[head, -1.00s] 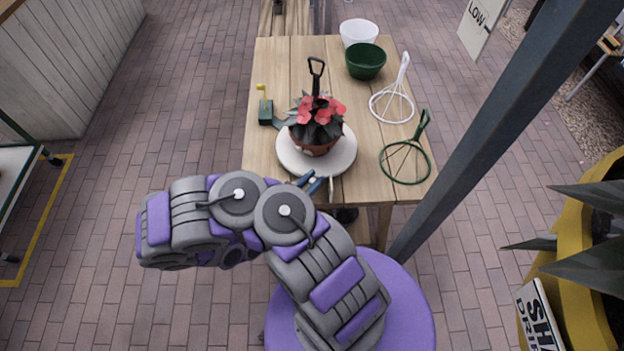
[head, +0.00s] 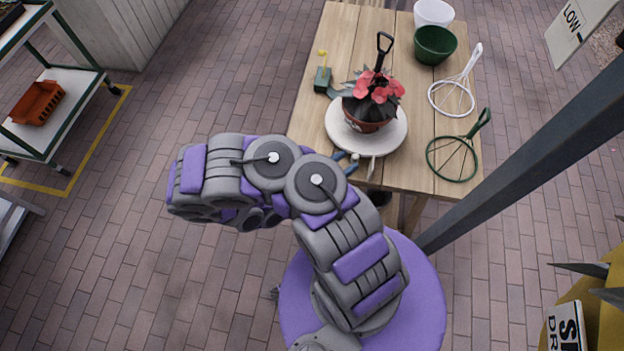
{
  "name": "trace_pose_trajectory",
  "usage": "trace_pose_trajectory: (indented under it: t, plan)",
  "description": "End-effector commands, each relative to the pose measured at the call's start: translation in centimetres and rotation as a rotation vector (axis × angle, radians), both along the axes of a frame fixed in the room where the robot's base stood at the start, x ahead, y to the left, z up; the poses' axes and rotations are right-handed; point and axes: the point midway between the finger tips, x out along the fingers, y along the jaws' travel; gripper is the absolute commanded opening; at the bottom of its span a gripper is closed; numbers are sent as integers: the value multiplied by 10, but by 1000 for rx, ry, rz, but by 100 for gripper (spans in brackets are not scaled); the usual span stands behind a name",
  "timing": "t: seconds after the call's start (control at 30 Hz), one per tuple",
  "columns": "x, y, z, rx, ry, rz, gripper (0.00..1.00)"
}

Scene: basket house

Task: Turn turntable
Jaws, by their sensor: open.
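The turntable is a round pale disc (head: 338,128) near the front edge of a wooden table (head: 309,115). A terracotta pot (head: 366,122) with a red-flowered plant (head: 378,88) stands upright on it. My grey and purple arm is folded in front of the table, apart from the disc as far as I can tell. My gripper is not visible; the arm's links seem to hide it.
A green and a white pot (head: 434,45) (head: 433,13) stand at the back right. White and green wire frames (head: 452,97) (head: 452,158) lie on the right. A blue-handled tool (head: 345,160) lies before the disc. A dark post (head: 520,155) rises at the right.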

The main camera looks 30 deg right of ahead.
Motion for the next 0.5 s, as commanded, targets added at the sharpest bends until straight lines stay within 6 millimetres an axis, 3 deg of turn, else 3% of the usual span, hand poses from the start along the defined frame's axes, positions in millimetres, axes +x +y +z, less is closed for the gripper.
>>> trace_pose_trajectory:
  t: [0.5]
  plan:
    - [-5,105,2,0,0,4,46]
